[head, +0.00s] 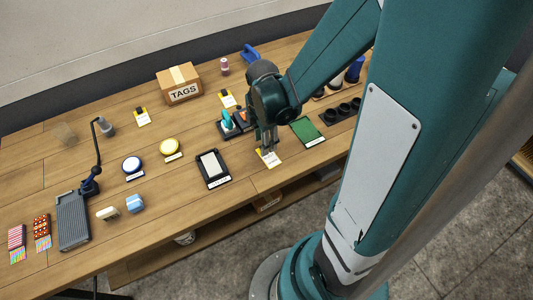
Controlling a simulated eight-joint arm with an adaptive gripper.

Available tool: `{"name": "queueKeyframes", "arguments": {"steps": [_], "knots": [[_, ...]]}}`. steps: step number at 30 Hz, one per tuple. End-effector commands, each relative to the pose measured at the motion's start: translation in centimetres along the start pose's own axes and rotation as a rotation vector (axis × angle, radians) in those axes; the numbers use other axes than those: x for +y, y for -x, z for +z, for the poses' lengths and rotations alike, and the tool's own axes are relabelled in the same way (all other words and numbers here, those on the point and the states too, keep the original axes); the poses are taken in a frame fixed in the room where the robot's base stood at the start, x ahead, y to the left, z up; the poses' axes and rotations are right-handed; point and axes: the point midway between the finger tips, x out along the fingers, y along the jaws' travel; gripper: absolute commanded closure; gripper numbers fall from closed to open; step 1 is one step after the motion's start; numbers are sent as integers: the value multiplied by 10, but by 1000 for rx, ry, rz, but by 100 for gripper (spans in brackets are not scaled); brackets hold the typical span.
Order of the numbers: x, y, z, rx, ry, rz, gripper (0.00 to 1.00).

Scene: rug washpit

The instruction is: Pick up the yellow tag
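My gripper (268,149) points down over the table's front part, right of the middle. A small white card with a yellow edge (270,160) lies on the tabletop directly below its fingertips. The fingers cover part of this card, and I cannot tell whether they touch it. The finger gap is too small to tell open from shut. Two other yellow-and-white tags with black tops lie farther back, one at the left (142,118) and one at the middle (228,99).
A black tray with a white pad (213,167) lies left of my gripper, and a green pad (307,131) lies right. Black cups (343,110) stand farther right. A cardboard TAGS box (178,84) stands behind.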

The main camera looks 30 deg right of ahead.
Motion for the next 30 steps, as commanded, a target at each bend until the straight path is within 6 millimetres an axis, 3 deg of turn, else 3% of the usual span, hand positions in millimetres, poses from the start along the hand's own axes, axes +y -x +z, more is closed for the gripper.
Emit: {"name": "queueKeyframes", "arguments": {"steps": [9,27,30], "knots": [[0,-21,0,0,0,0,65],[0,-22,0,0,0,0,65],[0,-22,0,0,0,0,75]]}}
